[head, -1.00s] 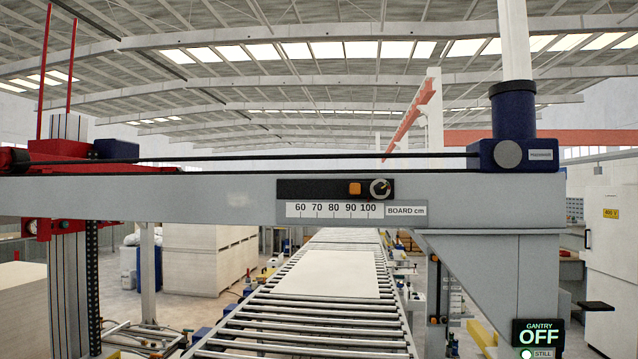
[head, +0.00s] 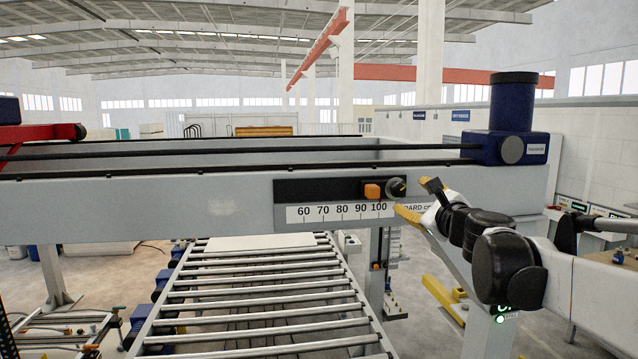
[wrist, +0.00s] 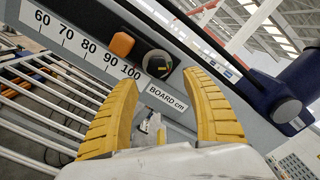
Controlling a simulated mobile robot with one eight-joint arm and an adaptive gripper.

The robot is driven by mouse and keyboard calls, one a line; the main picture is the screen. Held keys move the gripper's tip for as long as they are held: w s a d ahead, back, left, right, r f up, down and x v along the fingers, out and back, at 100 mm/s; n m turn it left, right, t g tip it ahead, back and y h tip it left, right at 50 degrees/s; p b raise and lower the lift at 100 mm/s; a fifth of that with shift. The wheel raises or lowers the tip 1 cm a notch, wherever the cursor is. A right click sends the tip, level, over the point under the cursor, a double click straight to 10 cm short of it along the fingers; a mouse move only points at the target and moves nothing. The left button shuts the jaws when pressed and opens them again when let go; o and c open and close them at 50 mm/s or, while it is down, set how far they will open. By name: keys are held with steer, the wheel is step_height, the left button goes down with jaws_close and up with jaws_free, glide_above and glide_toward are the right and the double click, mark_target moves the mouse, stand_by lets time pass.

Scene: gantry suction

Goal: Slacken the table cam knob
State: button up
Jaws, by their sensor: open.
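The black round knob (head: 397,187) sits at the right end of a dark slotted plate on the grey gantry beam, beside an orange block (head: 372,191). Below it is a scale marked 60 to 100, labelled BOARD cm. My gripper (head: 420,200) is just right of the knob, its yellow fingers apart and empty. In the wrist view the knob (wrist: 158,64) shows beyond and between the open fingertips (wrist: 160,82), with the orange block (wrist: 122,44) to its left. I see no contact with the knob.
The grey beam (head: 150,208) runs across the view, with a blue motor housing (head: 510,147) at its right end. A roller conveyor (head: 260,300) carrying a pale board (head: 262,242) passes beneath. A slim grey post (head: 374,270) stands under the beam.

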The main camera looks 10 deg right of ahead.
mark_target(400, 191)
steer(key=w, duration=0.3)
steer(key=w+p, duration=0.1)
steer(key=w, duration=0.1)
steer(key=shift+w+a, duration=0.25)
steer(key=shift+w, duration=0.05)
steer(key=shift+w+d, duration=0.1)
steer(key=shift+w, duration=0.4)
steer(key=shift+w+f, duration=0.1)
steer(key=shift+w, duration=0.15)
steer(key=shift+s, duration=0.1)
steer(key=c, duration=1.2)
